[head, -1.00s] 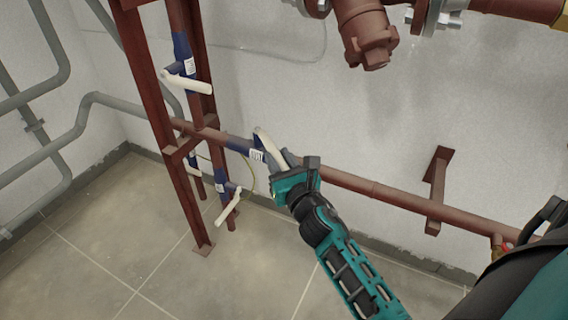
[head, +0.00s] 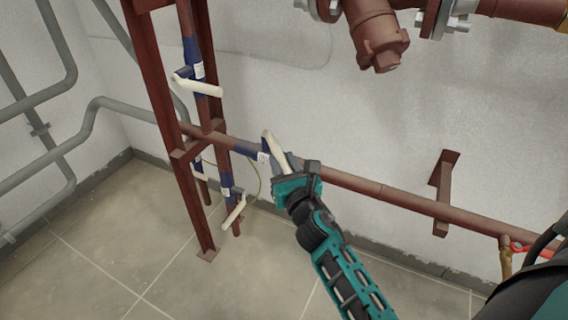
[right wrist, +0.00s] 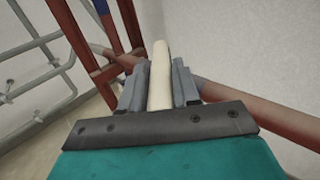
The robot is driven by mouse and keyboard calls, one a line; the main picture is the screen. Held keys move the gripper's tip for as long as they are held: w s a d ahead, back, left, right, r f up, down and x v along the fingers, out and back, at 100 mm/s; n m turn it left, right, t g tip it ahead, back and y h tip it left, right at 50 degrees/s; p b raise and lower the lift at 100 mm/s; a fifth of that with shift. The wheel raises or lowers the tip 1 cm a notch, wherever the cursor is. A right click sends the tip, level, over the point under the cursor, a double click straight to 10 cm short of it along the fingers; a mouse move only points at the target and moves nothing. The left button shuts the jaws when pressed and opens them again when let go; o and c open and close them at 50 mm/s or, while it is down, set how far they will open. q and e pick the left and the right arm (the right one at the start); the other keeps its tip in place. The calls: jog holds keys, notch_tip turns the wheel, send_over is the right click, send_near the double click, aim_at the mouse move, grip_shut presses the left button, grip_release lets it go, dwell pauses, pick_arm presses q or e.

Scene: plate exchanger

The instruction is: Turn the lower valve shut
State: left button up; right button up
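A valve with a blue body (head: 248,148) and a cream lever (head: 272,146) sits on the horizontal red-brown pipe. My right gripper (head: 292,168) is at this lever. In the right wrist view the cream lever (right wrist: 160,75) stands between the two grey fingers (right wrist: 160,92), which lie close against both its sides. The lever's near end is hidden by the gripper. Another valve with a cream lever (head: 234,212) is low on the red frame, and one with a cream lever (head: 205,89) is higher up. My left gripper is not in view.
The red steel frame (head: 160,90) stands left of the gripper. The horizontal pipe (head: 400,200) runs right along the wall past a bracket (head: 442,190). A large flanged fitting (head: 375,35) hangs above. Grey pipes (head: 60,150) line the left wall. The tiled floor (head: 100,240) is clear.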

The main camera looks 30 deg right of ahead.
jog(key=o, duration=0.4)
jog(key=shift+c, duration=0.2)
jog(key=shift+r+p, duration=0.4)
jog(key=shift+r, duration=0.15)
notch_tip(320, 180, up, 19)
jog(key=p, duration=1.1)
jog(key=shift+p, duration=0.4)
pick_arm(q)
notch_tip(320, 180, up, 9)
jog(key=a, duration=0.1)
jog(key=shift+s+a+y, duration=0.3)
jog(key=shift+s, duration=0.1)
pick_arm(e)
jog(key=shift+c, duration=0.4)
